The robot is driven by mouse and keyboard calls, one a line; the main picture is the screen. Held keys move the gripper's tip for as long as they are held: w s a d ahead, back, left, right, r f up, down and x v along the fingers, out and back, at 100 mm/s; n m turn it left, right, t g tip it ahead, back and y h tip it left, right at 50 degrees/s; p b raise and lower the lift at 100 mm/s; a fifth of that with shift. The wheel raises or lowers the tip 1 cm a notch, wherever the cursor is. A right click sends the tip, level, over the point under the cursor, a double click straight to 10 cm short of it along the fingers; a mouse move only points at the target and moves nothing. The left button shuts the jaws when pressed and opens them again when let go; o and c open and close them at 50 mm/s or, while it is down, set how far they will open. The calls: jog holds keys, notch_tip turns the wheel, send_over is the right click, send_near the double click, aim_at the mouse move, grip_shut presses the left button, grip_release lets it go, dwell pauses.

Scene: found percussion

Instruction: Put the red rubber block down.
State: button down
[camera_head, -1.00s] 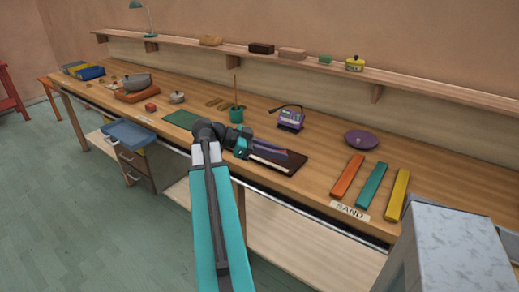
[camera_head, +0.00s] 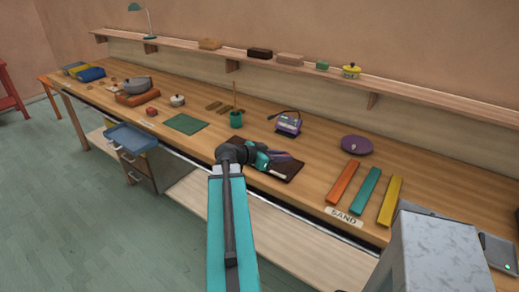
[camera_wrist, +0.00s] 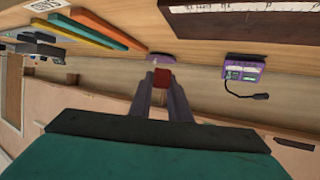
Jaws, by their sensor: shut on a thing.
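A red block (camera_wrist: 162,78) is held between the two fingertips of my gripper in the wrist view, where my gripper (camera_wrist: 161,82) is shut on it. In the head view my gripper (camera_head: 288,158) shows small over the dark mat (camera_head: 291,174) at the bench's front edge. I cannot make out the held block there, nor how high it is above the mat. The dark mat also shows at the top of the wrist view (camera_wrist: 272,22), with a white strip on it.
The wooden bench (camera_head: 310,200) carries orange, teal and yellow bars (camera_head: 365,190) by a SAND label, a purple dish (camera_head: 356,145), a purple device (camera_head: 288,124), a green cup (camera_head: 236,120) and a green mat (camera_head: 186,124). Bare wood lies between the dish and the device.

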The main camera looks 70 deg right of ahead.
aim_at(273, 170)
jog(key=d+f+n+t+h+p, duration=0.1)
jog(key=p, duration=0.1)
jog(key=w+d+f+n+t+p, duration=0.1)
jog(key=n+t+p, duration=0.1)
jog(key=shift+f+h, duration=0.1)
jog(key=shift+h, duration=0.3)
jog(key=shift+w+f+n+t+h+p, duration=0.2)
jog(key=shift+w+f+n+t+p, duration=0.25)
jog(key=shift+f+t+p, duration=0.1)
jog(key=shift+w+f+n+t+h+p, duration=0.2)
jog(key=shift+w+f+n+t+p, duration=0.1)
jog(key=shift+f+n+t+p, duration=0.2)
jog(key=shift+w+d+f+b, duration=0.25)
jog(key=shift+d+b, duration=0.1)
jog(key=shift+b, duration=1.45)
jog(key=b, duration=0.4)
jog(key=w+d+b, duration=0.1)
jog(key=b, duration=0.3)
jog(key=shift+w+d+b, duration=0.1)
jog(key=shift+w+b, duration=0.15)
jog(key=shift+b, duration=0.1)
